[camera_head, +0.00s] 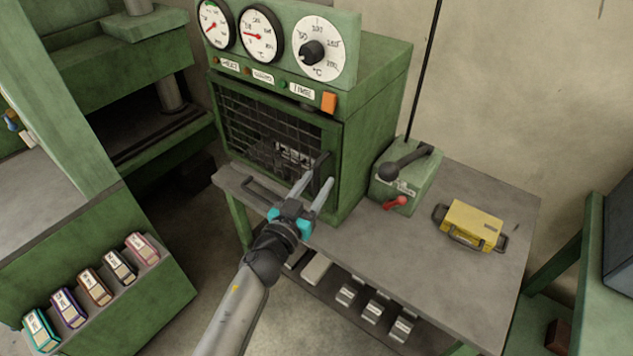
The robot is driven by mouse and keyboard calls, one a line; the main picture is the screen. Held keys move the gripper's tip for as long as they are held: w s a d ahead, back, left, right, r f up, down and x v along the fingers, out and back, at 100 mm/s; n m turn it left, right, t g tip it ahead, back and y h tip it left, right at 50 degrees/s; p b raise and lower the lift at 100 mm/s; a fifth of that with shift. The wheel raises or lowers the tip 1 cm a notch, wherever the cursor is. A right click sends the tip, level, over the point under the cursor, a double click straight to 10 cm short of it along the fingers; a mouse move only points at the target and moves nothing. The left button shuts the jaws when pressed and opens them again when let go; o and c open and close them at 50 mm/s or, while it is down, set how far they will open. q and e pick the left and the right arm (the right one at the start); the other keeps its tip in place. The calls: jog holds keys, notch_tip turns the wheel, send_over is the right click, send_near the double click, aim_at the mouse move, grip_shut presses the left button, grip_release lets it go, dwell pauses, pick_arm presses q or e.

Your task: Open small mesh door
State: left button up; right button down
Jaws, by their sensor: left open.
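The small mesh door (262,128) is the dark grid front of a green oven-like box, in a green frame. It looks closed. A dark upright handle (322,172) is at its right side. My left gripper (317,188) is open in front of the door's lower right, its two long grey fingers pointing at the handle. The fingertips are close to the handle; I cannot tell whether they touch it. Part of the mesh's lower right is hidden behind the fingers. My right gripper is not in view.
The box stands on a grey table (460,278) with a dark bar along its front edge. A green lever box (400,185) and a yellow case (470,226) are to the right. Gauges (260,35) sit above the door. A green rack with several small boxes is at lower left.

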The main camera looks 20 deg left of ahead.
pick_arm(q)
jog(key=shift+w, duration=0.35)
grip_shut()
dwell(1.3)
